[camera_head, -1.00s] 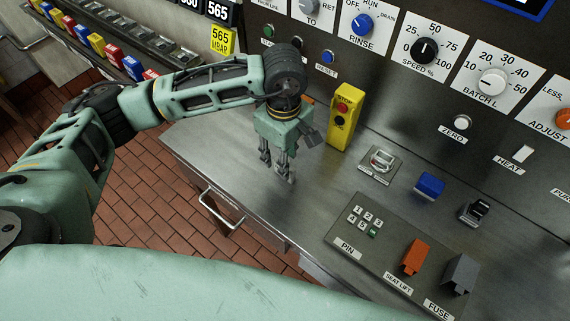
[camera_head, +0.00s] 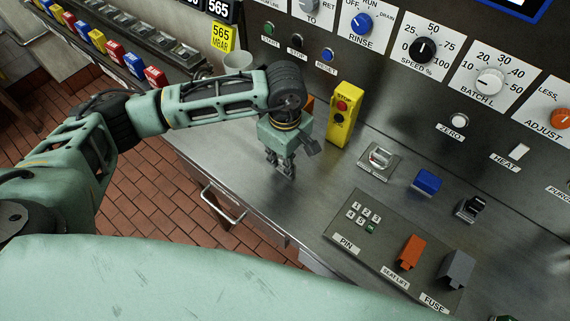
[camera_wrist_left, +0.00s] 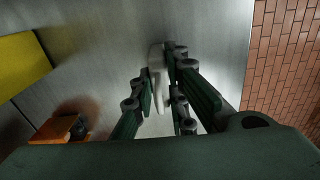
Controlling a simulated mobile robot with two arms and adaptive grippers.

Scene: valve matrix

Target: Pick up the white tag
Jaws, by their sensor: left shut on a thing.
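The white tag (camera_wrist_left: 157,62) shows in the left wrist view as a pale, narrow piece between the fingers, with its upper end standing out past them. My left gripper (camera_wrist_left: 158,85) is shut on it, with dark green fingers on both sides. In the head view my left gripper (camera_head: 281,168) points down over the steel counter near its front left edge. The tag is too small or too hidden behind the fingers to make out there. My right gripper is not in view.
A yellow stop box (camera_head: 343,115) stands just right of the gripper. Further right are a metal latch (camera_head: 379,160), a blue block (camera_head: 428,182) and a keypad plate (camera_head: 352,236). A white cup (camera_head: 238,61) stands behind my arm. The counter (camera_head: 235,160) is bare around the gripper.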

